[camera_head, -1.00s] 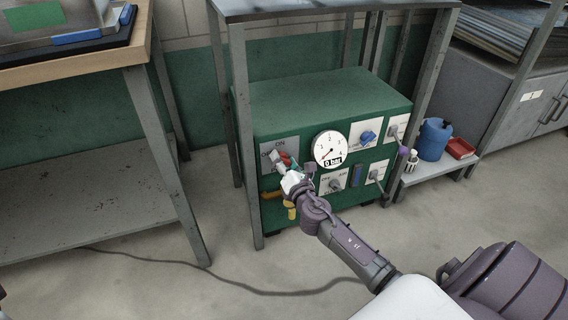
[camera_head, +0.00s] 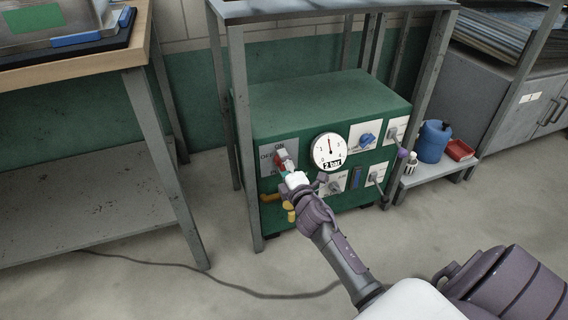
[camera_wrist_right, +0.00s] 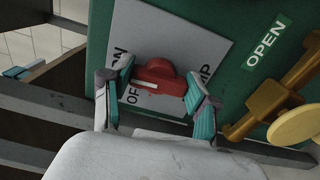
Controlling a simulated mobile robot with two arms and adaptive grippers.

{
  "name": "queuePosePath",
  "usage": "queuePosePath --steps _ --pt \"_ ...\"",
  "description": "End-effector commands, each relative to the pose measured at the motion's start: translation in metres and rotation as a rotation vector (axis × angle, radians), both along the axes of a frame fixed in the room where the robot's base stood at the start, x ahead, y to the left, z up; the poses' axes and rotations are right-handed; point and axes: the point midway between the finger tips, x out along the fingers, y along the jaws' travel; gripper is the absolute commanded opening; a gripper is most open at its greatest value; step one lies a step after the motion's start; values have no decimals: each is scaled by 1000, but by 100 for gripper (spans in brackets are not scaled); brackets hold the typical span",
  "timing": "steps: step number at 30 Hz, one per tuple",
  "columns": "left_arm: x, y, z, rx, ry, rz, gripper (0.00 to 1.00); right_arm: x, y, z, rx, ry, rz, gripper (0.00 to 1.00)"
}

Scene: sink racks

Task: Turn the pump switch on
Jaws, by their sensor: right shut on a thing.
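The pump switch is a red rotary knob (camera_wrist_right: 160,76) on a pale plate on the green pump unit (camera_head: 325,100). The plate carries ON at its top and OFF at its left in the head view. My right gripper (camera_head: 284,164) is shut on the knob, with one teal-padded finger on each side, as the right wrist view shows. The round gauge (camera_head: 329,151) reads 2 bar. My left gripper is not in view.
A yellow valve handle (camera_wrist_right: 275,105) sits close beside the right finger, near an OPEN label. Frame legs (camera_head: 244,140) stand around the unit. Blue (camera_head: 367,138) and grey (camera_head: 393,133) knobs are to the right. A blue jug (camera_head: 433,142) stands on a low shelf.

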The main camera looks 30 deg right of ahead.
Motion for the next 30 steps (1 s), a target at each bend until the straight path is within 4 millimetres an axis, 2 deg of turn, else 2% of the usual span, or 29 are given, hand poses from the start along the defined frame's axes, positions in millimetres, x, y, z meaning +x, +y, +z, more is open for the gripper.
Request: queuePosePath --steps 8,21,22,26,30 --pt "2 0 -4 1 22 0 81 -1 0 -2 69 -13 -1 24" --pt "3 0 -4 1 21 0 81 -1 0 -2 80 -15 -2 24" --pt "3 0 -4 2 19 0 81 -1 0 -2 80 -15 -2 61" --pt "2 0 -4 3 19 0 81 0 0 -2 78 -16 -1 82" --pt "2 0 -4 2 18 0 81 0 0 -1 76 -16 -1 84"
